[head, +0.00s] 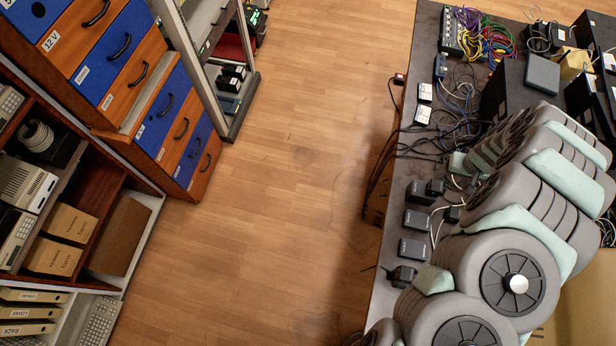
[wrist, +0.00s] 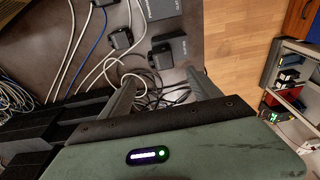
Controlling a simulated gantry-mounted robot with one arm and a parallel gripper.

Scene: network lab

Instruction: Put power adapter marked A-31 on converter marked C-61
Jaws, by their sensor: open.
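Several small dark boxes with cables lie on the dark bench top in the head view, among them flat boxes (head: 416,220) and (head: 412,249) and blockier adapters (head: 418,192) and (head: 435,187). Their markings are too small to read, so I cannot tell which is A-31 or C-61. In the wrist view, dark adapters (wrist: 121,38) and flat dark boxes (wrist: 162,9) lie beyond my fingertips. My gripper (wrist: 161,82) is open, with only loose cables showing between its fingers. In the head view my arm covers part of the bench and hides the gripper.
Wooden floor (head: 290,150) is clear between bench and drawers (head: 130,70).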

